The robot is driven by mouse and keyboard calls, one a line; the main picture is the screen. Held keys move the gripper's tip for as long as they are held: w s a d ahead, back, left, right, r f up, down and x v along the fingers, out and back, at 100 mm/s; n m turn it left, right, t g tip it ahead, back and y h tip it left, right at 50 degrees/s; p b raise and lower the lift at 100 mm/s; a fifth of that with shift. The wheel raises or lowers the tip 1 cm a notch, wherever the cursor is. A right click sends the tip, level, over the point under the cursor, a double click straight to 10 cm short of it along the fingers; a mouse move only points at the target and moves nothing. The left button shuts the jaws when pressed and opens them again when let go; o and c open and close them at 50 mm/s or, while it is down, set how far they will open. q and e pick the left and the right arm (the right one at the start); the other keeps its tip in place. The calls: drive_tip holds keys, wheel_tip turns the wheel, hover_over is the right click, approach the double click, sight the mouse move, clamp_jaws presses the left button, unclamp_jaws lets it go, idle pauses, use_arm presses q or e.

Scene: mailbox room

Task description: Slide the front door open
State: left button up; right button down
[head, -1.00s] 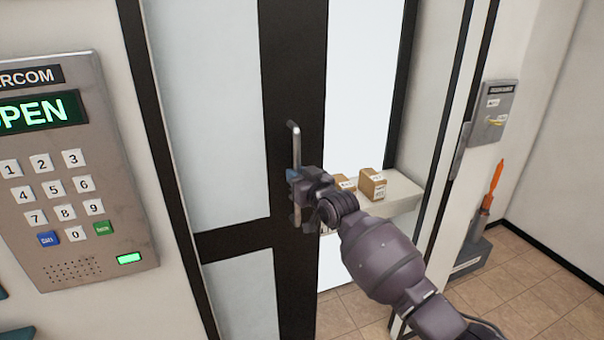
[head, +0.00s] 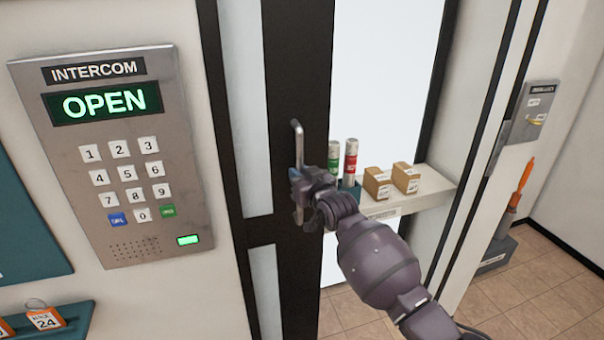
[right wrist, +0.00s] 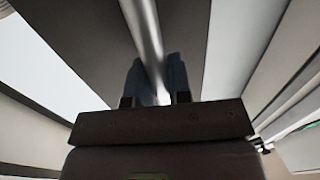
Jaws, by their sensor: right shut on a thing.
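The front door has a dark frame (head: 298,75) and a pale panel (head: 256,120). It stands partly open, with a wide gap to the right of its dark edge. A vertical metal bar handle (head: 297,145) is mounted on the dark frame. My right gripper (head: 298,182) is shut on the handle at its middle. In the right wrist view the bar (right wrist: 148,40) runs between my two fingers (right wrist: 158,85). The gripper hides part of the handle. My left gripper is not in view.
The intercom (head: 115,155) on the left wall reads OPEN. Through the gap are a shelf (head: 425,195) with two small boxes (head: 377,183) and two cylinders (head: 350,162). A grey wall box (head: 530,112) is at right. Tiled floor (head: 350,305) shows below.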

drive_tip(key=shift+a+r, duration=0.1)
idle(0.3)
drive_tip(key=c, duration=1.1)
unclamp_jaws()
drive_tip(key=shift+s, duration=0.1)
drive_tip(key=shift+v, duration=5.4)
